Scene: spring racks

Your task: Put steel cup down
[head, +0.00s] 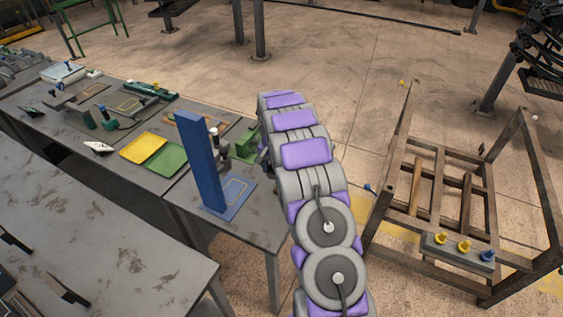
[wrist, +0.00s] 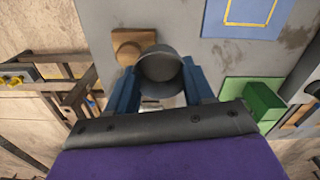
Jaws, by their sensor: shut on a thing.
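My gripper (wrist: 160,86) shows in the wrist view with its two blue fingers closed on either side of a grey steel cup (wrist: 160,66). The cup's round rim faces the camera, and its inside looks empty. It is over the grey table (wrist: 190,50), near its edge; I cannot tell whether its base touches the top. In the head view my arm reaches over the table (head: 262,222), and the cup and fingertips cannot be made out clearly.
A wooden block (wrist: 128,42) lies close beside the cup. A blue plate with a yellow outline (wrist: 240,18) and a green block (wrist: 262,102) are to the right. A tall blue post (head: 203,165) stands on the table. A brown metal frame (head: 400,170) stands right.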

